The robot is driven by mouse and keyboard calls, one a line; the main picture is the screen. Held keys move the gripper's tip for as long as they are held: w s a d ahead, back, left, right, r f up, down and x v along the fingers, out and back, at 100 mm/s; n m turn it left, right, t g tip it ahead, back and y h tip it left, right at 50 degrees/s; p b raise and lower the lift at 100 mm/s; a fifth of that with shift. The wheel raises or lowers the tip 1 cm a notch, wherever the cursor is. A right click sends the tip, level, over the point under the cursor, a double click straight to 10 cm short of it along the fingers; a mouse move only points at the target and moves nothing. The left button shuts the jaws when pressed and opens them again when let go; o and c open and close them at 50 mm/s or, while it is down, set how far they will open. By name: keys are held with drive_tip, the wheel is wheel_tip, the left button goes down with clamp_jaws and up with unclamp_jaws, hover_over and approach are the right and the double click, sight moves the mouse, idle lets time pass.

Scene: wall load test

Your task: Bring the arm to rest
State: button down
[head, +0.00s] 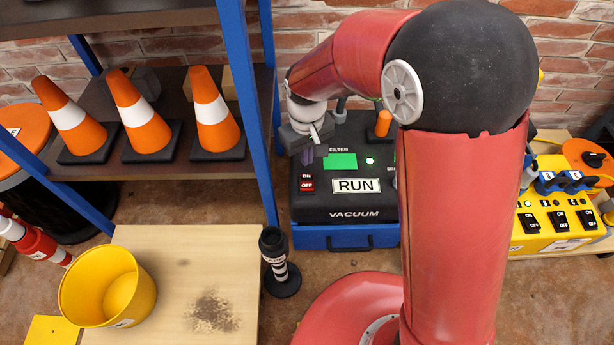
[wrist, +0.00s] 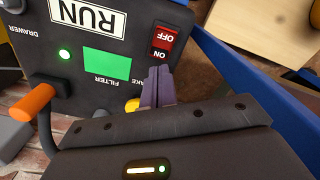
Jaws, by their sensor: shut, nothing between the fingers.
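My red arm stands at the right of centre in the head view and bends down to my gripper (head: 308,157). The gripper's purple fingers are closed together with nothing between them. They also show in the wrist view (wrist: 159,84), close beside the red ON/OFF switch (wrist: 166,42) of the black vacuum unit (head: 348,198). I cannot tell whether they touch the panel. The unit has a green FILTER display (head: 341,161), a lit green lamp (head: 369,161), a RUN label (head: 356,186) and an orange handle (head: 383,123). My arm hides its right part.
A blue-framed shelf (head: 250,110) with several orange cones stands at left. A wooden table (head: 185,265) holds a yellow bucket (head: 100,288). A black striped post (head: 277,262) stands beside it. A yellow switch box (head: 556,222) is at right. Some floor is clear before the unit.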

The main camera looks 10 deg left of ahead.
drive_tip(key=shift+r, duration=0.55)
drive_tip(key=d+r+m+t+p, duration=0.1)
drive_tip(key=d+r+m+p, duration=0.1)
drive_tip(key=d+r, duration=0.8)
drive_tip(key=s+d+r+m+t+p, duration=0.3)
drive_tip(key=s+d+r+m, duration=0.3)
drive_tip(key=s+d+r, duration=0.6)
drive_tip(key=s+d+t, duration=0.1)
drive_tip(key=s+d, duration=0.1)
drive_tip(key=d, duration=0.2)
drive_tip(key=shift+s+r+m+t+p, duration=0.3)
drive_tip(key=shift+s+r, duration=0.05)
drive_tip(key=shift+s, duration=0.05)
